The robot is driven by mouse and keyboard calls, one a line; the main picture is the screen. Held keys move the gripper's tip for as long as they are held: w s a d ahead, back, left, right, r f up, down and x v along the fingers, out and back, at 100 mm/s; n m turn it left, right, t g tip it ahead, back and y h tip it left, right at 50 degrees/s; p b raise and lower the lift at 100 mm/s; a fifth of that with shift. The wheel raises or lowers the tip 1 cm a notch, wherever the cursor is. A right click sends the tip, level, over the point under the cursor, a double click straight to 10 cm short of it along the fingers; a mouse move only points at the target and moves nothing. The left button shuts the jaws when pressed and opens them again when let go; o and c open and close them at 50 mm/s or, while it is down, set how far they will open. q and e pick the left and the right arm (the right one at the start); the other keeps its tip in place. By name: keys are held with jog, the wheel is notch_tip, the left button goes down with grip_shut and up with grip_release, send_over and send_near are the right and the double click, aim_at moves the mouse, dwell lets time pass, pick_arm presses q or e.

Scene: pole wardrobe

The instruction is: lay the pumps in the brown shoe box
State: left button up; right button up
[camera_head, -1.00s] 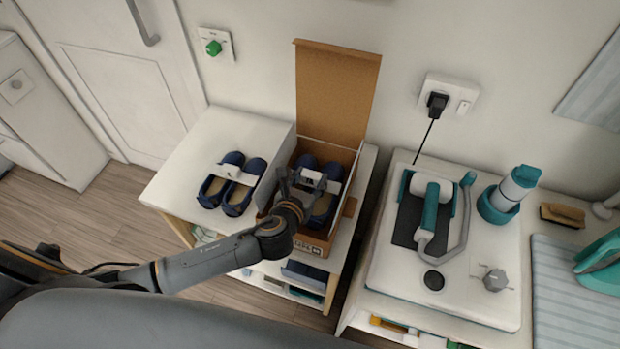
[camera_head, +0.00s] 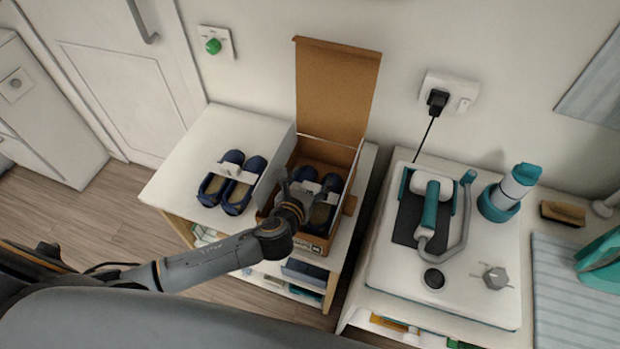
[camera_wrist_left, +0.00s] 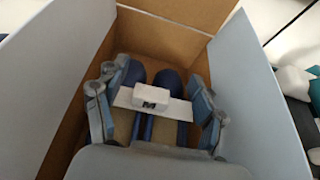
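A pair of dark blue pumps (camera_head: 325,211), joined by a white band with a block marked M, lies inside the open brown shoe box (camera_head: 314,243). The pumps lie side by side, toes toward the lid. My left gripper (camera_head: 294,187) is inside the box above them. In the left wrist view its fingers (camera_wrist_left: 155,112) are spread wide on either side of the band and block, clear of the block. A second similar pair of blue pumps (camera_head: 232,185), also banded, stands left of the box. My right gripper is not in view.
The box lid (camera_head: 336,95) stands upright at the back. The white shelf top (camera_head: 185,165) has free room left of the second pair.

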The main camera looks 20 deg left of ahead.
pick_arm(q)
jog(key=shift+r, duration=0.15)
jog(key=v, duration=1.2)
jog(key=shift+r, duration=0.45)
